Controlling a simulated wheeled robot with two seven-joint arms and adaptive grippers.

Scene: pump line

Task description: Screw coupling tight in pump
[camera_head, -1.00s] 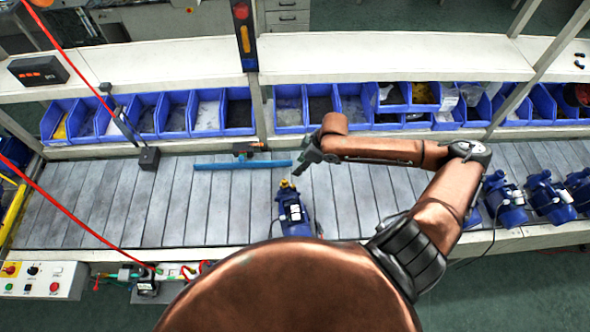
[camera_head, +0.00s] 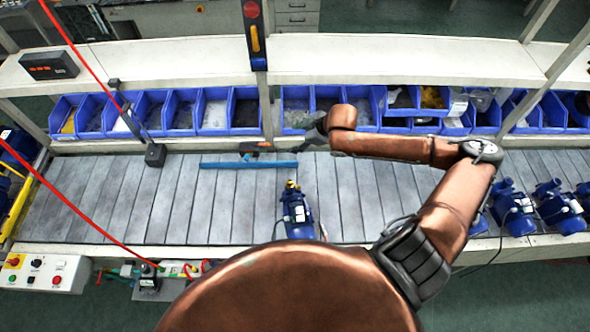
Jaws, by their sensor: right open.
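A blue pump (camera_head: 297,216) stands on the slatted line in front of me, near the middle. A small yellow, brass-like piece (camera_head: 291,185) shows at its far end; I take it for the coupling, but cannot tell how far it is screwed in. My right gripper (camera_head: 311,139) is beyond the pump, in front of the blue bins, apart from the pump. It is open, small and dark in this view, and I see nothing held. My left gripper is not in view.
A blue bar (camera_head: 249,164) and a dark orange-marked tool (camera_head: 256,147) lie behind the pump. Blue bins (camera_head: 214,114) line the back. More pumps (camera_head: 558,207) stand at right. A black stand (camera_head: 155,154) is at left. The left slats are clear.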

